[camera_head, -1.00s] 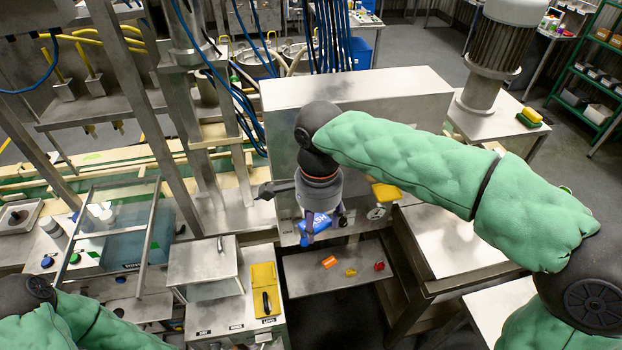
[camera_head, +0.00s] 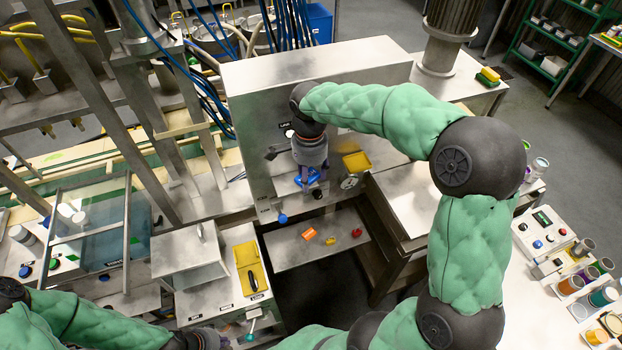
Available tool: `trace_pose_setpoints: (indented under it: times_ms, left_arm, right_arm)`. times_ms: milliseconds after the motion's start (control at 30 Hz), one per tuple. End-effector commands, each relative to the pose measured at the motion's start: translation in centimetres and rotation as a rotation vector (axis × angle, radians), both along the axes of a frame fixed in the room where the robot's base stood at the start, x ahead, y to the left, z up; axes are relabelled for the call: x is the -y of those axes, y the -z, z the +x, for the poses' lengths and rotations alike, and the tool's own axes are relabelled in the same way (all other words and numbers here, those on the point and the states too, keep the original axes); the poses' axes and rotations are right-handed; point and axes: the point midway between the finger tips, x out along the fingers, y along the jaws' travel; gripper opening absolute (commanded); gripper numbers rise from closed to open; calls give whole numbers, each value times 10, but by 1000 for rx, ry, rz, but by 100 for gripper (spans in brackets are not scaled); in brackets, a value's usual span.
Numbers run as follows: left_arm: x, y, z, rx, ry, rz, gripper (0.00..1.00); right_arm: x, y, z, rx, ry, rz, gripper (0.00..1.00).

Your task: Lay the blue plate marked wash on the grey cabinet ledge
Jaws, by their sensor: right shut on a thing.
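My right gripper (camera_head: 309,186) points down in front of the grey cabinet's (camera_head: 262,135) upright face, shut on a small blue plate (camera_head: 302,180). The fingers partly cover the plate, and its lettering cannot be read now. The grey ledge (camera_head: 285,256) juts out low on the cabinet, below and apart from the plate. On it lie an orange plate (camera_head: 309,234), a small yellow piece (camera_head: 330,240) and a red piece (camera_head: 356,233). Part of my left gripper (camera_head: 205,340) shows at the bottom edge; its fingers cannot be made out.
A yellow plate (camera_head: 357,162) and a round dial (camera_head: 349,183) are on the cabinet face right of the gripper. A blue knob (camera_head: 282,218) sticks out lower left. A box with a yellow panel (camera_head: 247,255) stands left of the ledge. The ledge's front left is bare.

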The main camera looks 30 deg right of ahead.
Motion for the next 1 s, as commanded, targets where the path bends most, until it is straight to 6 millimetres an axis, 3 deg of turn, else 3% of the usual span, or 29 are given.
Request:
trace_pose_setpoints:
  times_ms: [400, 833, 867, 900, 933, 1000]
  left_arm:
    - [0, -6, 0, 0, 0, 0, 0]
    - [0, -2, 0, 0, 0, 0, 0]
    - [0, -2, 0, 0, 0, 0, 0]
    - [0, -3, 0, 0, 0, 0, 0]
    - [0, -3, 0, 0, 0, 0, 0]
    - [0, -3, 0, 0, 0, 0, 0]
  right_arm:
    - [8, 40, 6, -1, -1, 0, 33]
    - [8, 47, 6, 1, -1, 0, 33]
    - [8, 47, 6, 0, -1, 0, 58]
    - [8, 46, 6, 0, -1, 0, 69]
    - [8, 46, 6, 0, -1, 0, 78]
    - [8, 46, 6, 0, -1, 0, 79]
